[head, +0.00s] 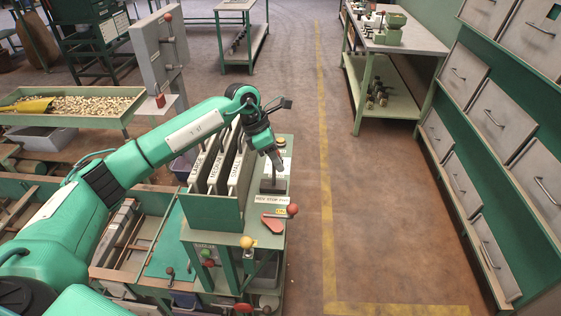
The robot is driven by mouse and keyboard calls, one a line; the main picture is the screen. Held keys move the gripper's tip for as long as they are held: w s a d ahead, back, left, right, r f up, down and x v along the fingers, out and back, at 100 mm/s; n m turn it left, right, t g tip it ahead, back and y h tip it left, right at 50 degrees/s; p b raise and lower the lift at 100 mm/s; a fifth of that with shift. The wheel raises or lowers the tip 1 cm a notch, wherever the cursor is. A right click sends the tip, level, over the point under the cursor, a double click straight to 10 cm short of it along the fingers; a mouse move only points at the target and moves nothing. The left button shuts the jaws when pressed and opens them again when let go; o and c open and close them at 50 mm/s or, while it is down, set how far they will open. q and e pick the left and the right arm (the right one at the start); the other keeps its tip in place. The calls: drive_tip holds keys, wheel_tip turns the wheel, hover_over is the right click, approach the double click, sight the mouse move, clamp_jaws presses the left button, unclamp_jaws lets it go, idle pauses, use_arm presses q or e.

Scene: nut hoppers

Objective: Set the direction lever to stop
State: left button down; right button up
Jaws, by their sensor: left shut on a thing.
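The direction lever (273,178) stands on a dark base on the green machine, above a white label (271,199) that appears to read REV STOP FWD. The lever looks near upright, close to the middle of the label. My left gripper (276,163) reaches down from above and is shut on the lever's top. The fingers hide the knob, so I cannot tell its exact setting. My right gripper is not in view.
Tall labelled hopper slots (216,165) stand just left of the lever. A red-knobbed lever (292,210) and a yellow-knobbed lever (246,242) are in front. A nut-filled tray (128,121) lies left. The aisle floor to the right is clear, with drawers (479,76) beyond.

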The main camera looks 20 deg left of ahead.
use_arm(q)
drive_tip(key=shift+a, duration=0.15)
drive_tip(key=c, duration=1.1)
unclamp_jaws()
drive_tip(key=shift+r, duration=0.15)
drive_tip(key=shift+a+r, duration=0.2)
drive_tip(key=shift+r, duration=0.1)
drive_tip(key=b+v, duration=0.2)
drive_tip(key=v, duration=1.1)
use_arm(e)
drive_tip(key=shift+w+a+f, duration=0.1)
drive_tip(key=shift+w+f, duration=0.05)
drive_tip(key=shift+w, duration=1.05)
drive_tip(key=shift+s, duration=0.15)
